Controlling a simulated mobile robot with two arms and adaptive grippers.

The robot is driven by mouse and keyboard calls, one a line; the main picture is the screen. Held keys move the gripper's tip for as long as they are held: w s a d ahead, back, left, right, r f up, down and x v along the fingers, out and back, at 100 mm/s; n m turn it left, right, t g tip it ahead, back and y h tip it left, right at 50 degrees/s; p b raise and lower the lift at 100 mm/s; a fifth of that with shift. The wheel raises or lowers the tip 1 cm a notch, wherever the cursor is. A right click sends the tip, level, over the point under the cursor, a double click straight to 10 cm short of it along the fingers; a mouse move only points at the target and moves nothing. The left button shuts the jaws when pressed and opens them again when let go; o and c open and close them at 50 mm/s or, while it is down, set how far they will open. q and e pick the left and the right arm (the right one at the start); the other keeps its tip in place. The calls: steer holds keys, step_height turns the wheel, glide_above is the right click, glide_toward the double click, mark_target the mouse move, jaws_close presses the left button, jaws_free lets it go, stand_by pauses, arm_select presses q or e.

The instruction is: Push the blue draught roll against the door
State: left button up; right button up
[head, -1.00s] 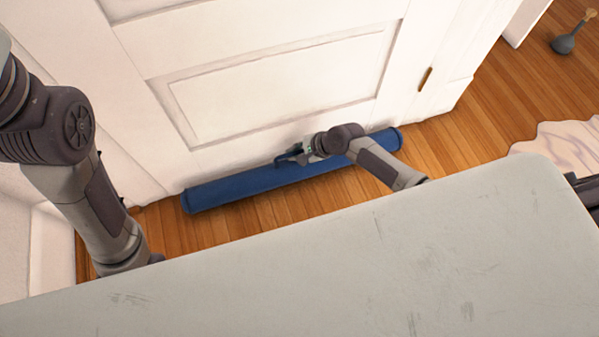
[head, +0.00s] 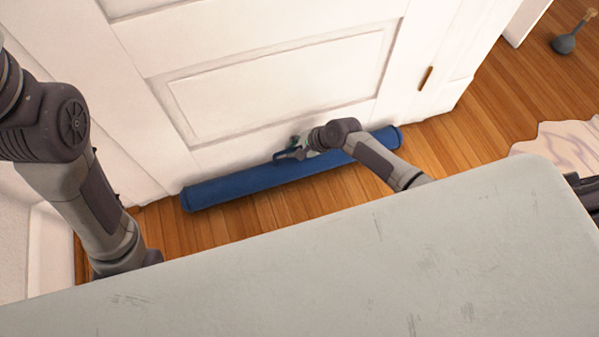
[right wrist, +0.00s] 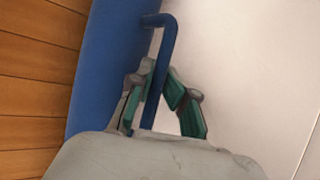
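The blue draught roll (head: 245,184) lies on the wooden floor along the foot of the white door (head: 280,85). Its length runs from lower left to upper right in the head view. I cannot see a clear gap between roll and door. My right gripper (head: 292,150) is at the roll's middle, on its door side. In the right wrist view the roll (right wrist: 98,60) is at the left, and a bent blue handle (right wrist: 166,40) on it runs between the fingers of my right gripper (right wrist: 162,85), which look closed on it. My left gripper is out of sight; only its arm shows at the left.
Bare wooden floor (head: 470,115) lies right of the roll. A pale wavy-edged rug (head: 565,145) and a dark plunger-like object (head: 566,42) with a wooden handle are farther right. A wall edge stands left of the door.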

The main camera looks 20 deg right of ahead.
steer(key=shift+o, duration=1)
steer(key=shift+w+d+r, duration=0.1)
steer(key=shift+w+r, duration=0.1)
steer(key=shift+w, duration=0.15)
steer(key=shift+s+d, duration=0.1)
steer(key=shift+s+d+r, duration=0.15)
steer(key=shift+d+r, duration=0.05)
steer(key=shift+r, duration=0.05)
steer(key=v, duration=1.1)
steer(key=shift+s+a, duration=0.2)
steer(key=shift+s, duration=0.15)
